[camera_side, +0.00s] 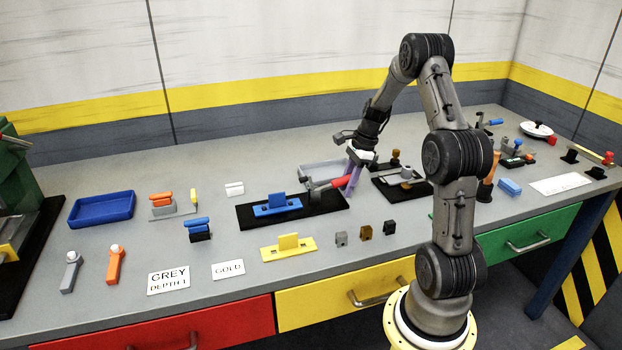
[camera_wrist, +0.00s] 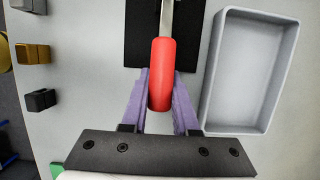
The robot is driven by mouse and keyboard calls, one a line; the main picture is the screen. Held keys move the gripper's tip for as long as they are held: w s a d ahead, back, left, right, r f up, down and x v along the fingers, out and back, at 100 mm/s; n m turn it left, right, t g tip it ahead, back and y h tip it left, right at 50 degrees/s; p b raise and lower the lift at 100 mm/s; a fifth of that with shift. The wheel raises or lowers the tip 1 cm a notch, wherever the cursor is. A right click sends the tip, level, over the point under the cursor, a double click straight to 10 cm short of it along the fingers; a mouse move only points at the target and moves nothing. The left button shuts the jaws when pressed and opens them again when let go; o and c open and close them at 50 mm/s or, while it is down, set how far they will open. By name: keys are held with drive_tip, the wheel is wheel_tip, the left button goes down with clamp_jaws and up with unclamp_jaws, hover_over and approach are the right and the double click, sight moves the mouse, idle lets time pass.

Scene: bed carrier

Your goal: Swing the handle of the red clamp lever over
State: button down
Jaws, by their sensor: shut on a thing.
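The red clamp lever handle (camera_wrist: 161,72) lies between the two purple fingers of my gripper (camera_wrist: 158,104) in the wrist view. My gripper is shut on the handle, with a finger on each side of it. A light metal arm (camera_wrist: 167,17) runs from the handle toward the top of that view, over a black base plate (camera_wrist: 191,40). In the side view the red handle (camera_side: 340,181) sits at the right end of the black plate (camera_side: 325,203), near my gripper (camera_side: 352,180). The lever's pivot is not clear in either view.
A grey tray (camera_wrist: 208,110) stands close to the right of my gripper in the wrist view. A blue block piece (camera_side: 277,205) is on the same black plate. Small grey, gold and black blocks (camera_side: 365,233) stand in front. A blue tray (camera_side: 102,208) is farther left.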

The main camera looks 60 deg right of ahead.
drive_tip(key=shift+a+f, duration=0.1)
drive_tip(key=shift+f, duration=0.25)
idle(0.6)
unclamp_jaws()
drive_tip(key=shift+r, duration=0.1)
drive_tip(key=shift+v, duration=3.5)
